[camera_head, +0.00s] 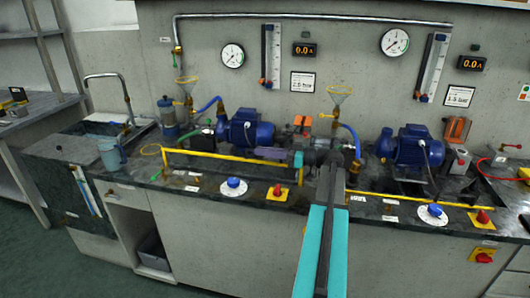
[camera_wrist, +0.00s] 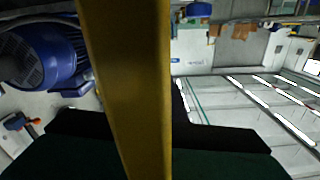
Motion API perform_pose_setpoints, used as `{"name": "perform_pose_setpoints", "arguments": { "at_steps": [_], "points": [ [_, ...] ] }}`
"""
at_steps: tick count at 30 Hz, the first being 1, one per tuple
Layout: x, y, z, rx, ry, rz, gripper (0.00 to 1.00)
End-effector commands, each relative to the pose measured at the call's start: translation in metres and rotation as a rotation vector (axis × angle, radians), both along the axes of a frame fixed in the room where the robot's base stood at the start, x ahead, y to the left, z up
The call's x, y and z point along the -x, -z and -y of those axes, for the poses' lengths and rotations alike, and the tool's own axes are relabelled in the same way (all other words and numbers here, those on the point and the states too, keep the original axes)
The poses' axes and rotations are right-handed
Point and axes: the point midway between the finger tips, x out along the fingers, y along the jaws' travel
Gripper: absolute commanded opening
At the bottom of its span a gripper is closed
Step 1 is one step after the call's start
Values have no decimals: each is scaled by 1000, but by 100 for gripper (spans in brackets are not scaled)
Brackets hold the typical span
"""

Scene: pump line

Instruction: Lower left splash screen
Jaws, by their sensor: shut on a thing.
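The left splash screen shows as a yellow bar (camera_head: 220,156) with a short yellow end post at its left, raised in front of the left pump. Whether a clear pane hangs below it I cannot tell. My gripper (camera_head: 292,159) is at the right end of this bar. In the wrist view the yellow bar (camera_wrist: 128,90) runs top to bottom between the dark fingers of my gripper (camera_wrist: 145,135), which is shut on it. The left blue pump (camera_head: 246,130) stands behind the bar; a blue motor also shows in the wrist view (camera_wrist: 45,55).
A second yellow bar (camera_head: 420,201) lies low along the right bench front. Blue knobs (camera_head: 233,186) and a red stop button on a yellow base (camera_head: 277,193) sit along the counter front. A blue jug (camera_head: 111,154) stands by the sink at left. Floor is clear at lower left.

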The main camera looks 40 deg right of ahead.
Motion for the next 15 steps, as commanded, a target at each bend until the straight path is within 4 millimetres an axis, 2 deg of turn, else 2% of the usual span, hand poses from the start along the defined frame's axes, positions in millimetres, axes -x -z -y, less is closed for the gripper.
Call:
{"name": "perform_pose_setpoints", "arguments": {
  "at_steps": [8,9,12,15],
  "points": [
    [1,0,0,1,0,-1,0],
    [1,0,0,1,0,-1,13],
    [1,0,1,1,1,-1,28],
    [1,0,1,0,1,0,28]
  ]
}}
